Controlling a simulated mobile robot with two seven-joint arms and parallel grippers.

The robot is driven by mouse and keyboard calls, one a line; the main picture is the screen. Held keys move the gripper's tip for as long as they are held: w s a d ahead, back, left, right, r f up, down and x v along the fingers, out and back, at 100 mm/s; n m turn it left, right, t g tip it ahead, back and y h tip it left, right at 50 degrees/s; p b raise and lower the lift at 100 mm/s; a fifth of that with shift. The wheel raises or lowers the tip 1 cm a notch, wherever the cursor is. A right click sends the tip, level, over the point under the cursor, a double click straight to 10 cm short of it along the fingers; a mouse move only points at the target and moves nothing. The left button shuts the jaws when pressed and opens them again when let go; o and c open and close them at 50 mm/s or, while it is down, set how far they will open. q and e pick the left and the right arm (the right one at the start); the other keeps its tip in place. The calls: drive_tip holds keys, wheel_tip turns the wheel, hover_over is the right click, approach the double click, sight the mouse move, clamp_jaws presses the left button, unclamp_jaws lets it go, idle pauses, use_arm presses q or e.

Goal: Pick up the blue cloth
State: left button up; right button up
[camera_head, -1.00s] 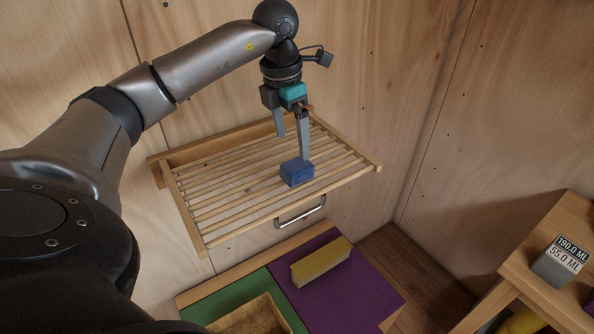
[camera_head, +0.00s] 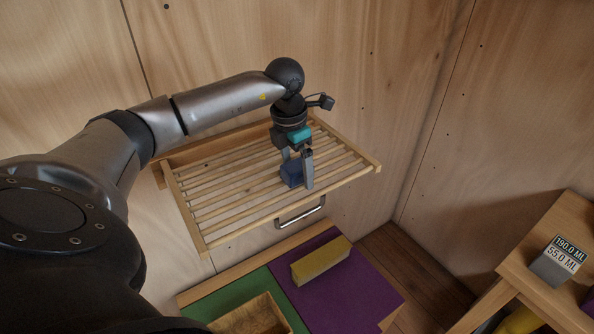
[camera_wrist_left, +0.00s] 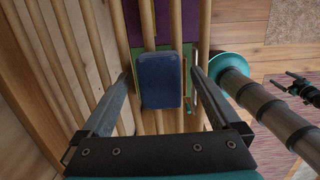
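The blue cloth (camera_head: 292,173) is a small folded block lying on the slatted wooden rack (camera_head: 226,190). My left gripper (camera_head: 297,182) is lowered over it, with one finger on either side. In the left wrist view the cloth (camera_wrist_left: 161,80) lies between the two fingers of the open gripper (camera_wrist_left: 163,88), with a gap visible at each side. One finger partly hides the cloth in the head view. My right gripper is not seen in the head view.
A metal handle (camera_head: 300,212) is below the rack's front edge. Lower down, a yellow block (camera_head: 320,261) lies on a purple mat (camera_head: 352,293) beside a green mat (camera_head: 230,295) with a wooden box (camera_head: 252,317). A wooden table (camera_head: 545,240) stands at right.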

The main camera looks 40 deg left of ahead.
use_arm(q)
clamp_jaws()
drive_tip(key=shift+r, duration=0.1)
idle(0.5)
drive_tip(key=shift+r, duration=0.1)
